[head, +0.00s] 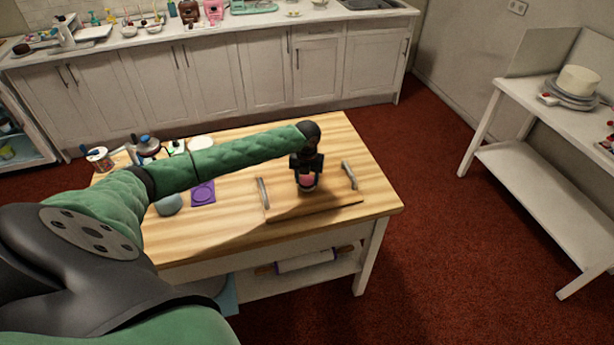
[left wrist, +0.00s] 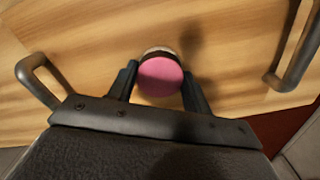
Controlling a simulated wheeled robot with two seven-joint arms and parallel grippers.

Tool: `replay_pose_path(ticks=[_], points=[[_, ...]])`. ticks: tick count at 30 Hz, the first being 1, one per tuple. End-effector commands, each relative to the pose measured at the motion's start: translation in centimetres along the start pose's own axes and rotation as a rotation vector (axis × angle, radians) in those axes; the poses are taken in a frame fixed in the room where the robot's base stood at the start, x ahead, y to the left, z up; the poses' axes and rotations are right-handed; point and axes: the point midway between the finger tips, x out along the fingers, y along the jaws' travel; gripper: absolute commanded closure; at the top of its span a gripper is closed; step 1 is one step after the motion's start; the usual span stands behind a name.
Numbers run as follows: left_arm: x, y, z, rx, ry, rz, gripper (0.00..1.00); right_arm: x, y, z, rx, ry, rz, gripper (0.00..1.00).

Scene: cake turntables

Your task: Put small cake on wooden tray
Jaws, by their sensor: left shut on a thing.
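The small cake (head: 307,182) is round with a pink top. My left gripper (head: 307,172) is shut on it, pointing down over the wooden tray (head: 330,203). In the left wrist view the cake (left wrist: 160,78) sits between the two dark fingers of the gripper (left wrist: 160,72). The tray has a metal handle on each side, and both also show in the left wrist view, where the bare wood of the tray (left wrist: 235,75) lies under the cake. I cannot tell whether the cake touches the tray. My right gripper is not in view.
The tray lies on a wooden-topped table (head: 340,133). A purple mat (head: 203,193), a grey bowl (head: 169,205) and several small items stand on its left part. A white side table at right bears a cake (head: 578,80) on a stand. A kitchen counter (head: 225,24) runs along the back.

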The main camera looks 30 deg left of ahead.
Motion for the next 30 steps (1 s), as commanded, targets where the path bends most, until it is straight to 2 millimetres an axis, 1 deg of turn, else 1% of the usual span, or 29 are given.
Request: replay_pose_path(ticks=[10,11,12,13,14,21,24,25,28,29,30], points=[[0.3,0.0,0.0,0.000,0.000,0.000,0.76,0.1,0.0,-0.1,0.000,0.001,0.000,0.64],[0.3,0.0,0.0,0.000,0.000,-0.001,0.45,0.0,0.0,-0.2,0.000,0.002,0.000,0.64],[0.3,0.0,0.0,0.000,0.000,-0.001,0.37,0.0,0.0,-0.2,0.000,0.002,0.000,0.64],[0.3,0.0,0.0,0.000,0.000,-0.001,0.31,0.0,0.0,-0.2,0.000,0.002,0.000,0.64],[0.3,0.0,0.0,0.000,0.000,-0.001,0.29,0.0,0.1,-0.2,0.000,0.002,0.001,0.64],[0.2,0.0,0.0,0.000,0.000,-0.001,0.29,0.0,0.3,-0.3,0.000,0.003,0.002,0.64],[-0.1,0.0,0.0,0.000,-0.001,-0.001,0.29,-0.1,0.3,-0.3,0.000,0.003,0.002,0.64],[-0.2,0.0,0.1,0.000,-0.001,-0.001,0.29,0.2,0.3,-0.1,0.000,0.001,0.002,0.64],[-1.1,-0.1,0.1,0.000,-0.003,-0.002,0.29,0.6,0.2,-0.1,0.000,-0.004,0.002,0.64],[-1.6,-0.1,0.1,0.000,-0.003,-0.002,0.29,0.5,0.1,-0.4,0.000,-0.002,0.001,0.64],[-2.2,-0.1,0.1,0.000,-0.003,-0.002,0.29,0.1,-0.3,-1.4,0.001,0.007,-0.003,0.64]])
